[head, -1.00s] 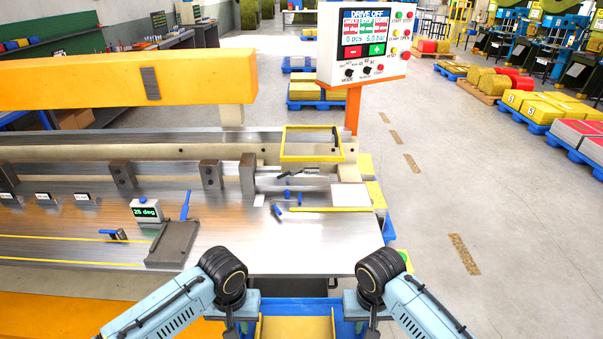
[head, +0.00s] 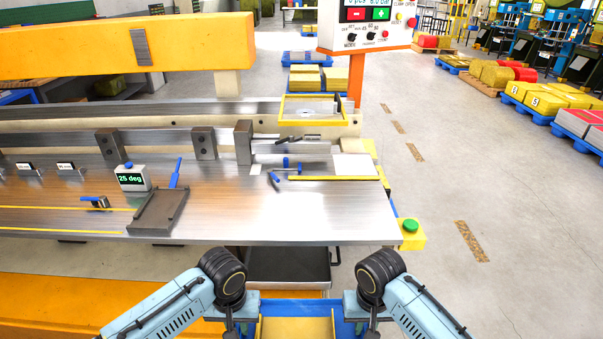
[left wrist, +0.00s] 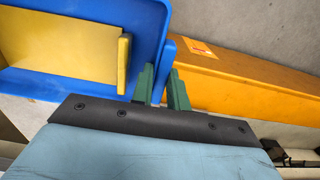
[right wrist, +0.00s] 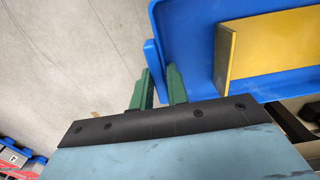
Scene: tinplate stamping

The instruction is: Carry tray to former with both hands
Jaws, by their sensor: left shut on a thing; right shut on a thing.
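The blue tray (head: 297,306) with yellow flat material (head: 297,329) inside shows at the bottom centre of the head view, in front of the machine. My left gripper (left wrist: 163,80) is shut on a blue tab at the tray's side (left wrist: 155,20). My right gripper (right wrist: 158,82) is shut on the blue tab at the tray's opposite side (right wrist: 182,50). In the head view both grippers' fingertips are hidden below the arms' wrists. The former appears to be the long machine with a steel table (head: 285,215) and a yellow beam (head: 190,50).
A grey block (head: 158,212), a 25 deg display (head: 131,179) and blue-handled tools lie on the table. A yellow box with a green button (head: 410,232) sits at its right corner. A control panel (head: 370,28) stands behind.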

